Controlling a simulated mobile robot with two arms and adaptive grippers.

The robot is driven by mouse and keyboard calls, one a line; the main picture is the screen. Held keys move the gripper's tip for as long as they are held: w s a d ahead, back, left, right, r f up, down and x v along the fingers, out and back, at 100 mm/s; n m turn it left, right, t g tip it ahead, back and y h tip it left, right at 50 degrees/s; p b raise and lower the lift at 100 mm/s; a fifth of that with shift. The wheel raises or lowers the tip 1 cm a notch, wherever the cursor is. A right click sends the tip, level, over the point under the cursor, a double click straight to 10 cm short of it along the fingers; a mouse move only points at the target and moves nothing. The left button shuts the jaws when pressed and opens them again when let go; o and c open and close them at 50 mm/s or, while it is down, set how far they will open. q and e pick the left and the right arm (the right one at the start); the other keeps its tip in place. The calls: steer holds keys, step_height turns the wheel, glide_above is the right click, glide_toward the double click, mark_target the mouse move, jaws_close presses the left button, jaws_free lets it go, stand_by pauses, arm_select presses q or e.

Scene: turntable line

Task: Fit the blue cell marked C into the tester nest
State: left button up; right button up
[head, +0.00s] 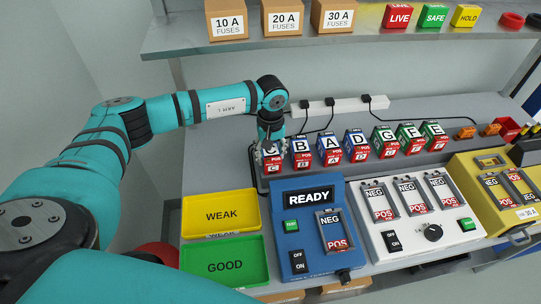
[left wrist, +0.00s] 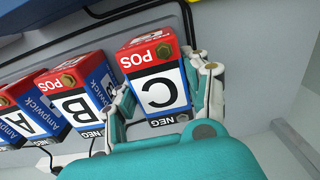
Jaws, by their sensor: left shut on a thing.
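The blue cell marked C (head: 272,164) is at the left end of the row of cells at the back of the bench. It has a red POS end and a white face with a black C, and it also shows in the left wrist view (left wrist: 155,84). My left gripper (head: 270,150) is shut on it, with one finger on each side. I cannot tell whether the cell is lifted off its rack. The blue tester (head: 305,262) reads READY. Its nest (head: 331,231), marked NEG and POS, looks empty. My right gripper is not in view.
Cell B (head: 301,152) stands close beside C, then several more lettered cells. A yellow WEAK tray (head: 221,214) and a green GOOD tray (head: 224,262) lie left of the tester. A white charger (head: 412,222) is right of it. A shelf overhangs the back.

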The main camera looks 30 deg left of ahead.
arm_select(q)
jaws_close()
steer(key=shift+w, duration=0.1)
steer(key=shift+r, duration=0.15)
